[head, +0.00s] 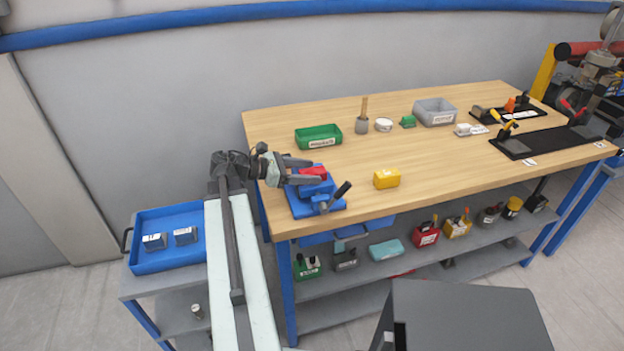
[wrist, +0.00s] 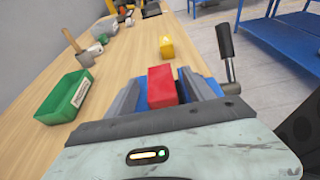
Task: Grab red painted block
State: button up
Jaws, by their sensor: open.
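The red block (head: 313,171) sits on top of the blue vise-like fixture (head: 304,208) at the left front of the wooden workbench. My gripper (head: 316,171) is at the block, with its fingers open. In the wrist view the red block (wrist: 162,86) lies between the two grey fingers of my gripper (wrist: 165,88). A small gap shows at the block's right side; contact on the left is unclear. The underside of the block is hidden.
A dark handle (wrist: 225,42) rises beside the fixture. A yellow block (head: 386,178) lies right of it, and a green tray (head: 318,136) stands behind. A blue tray (head: 140,262) on a cart is at left. The bench's middle is mostly clear.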

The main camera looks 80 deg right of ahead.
grip_shut()
jog(key=shift+r, duration=0.15)
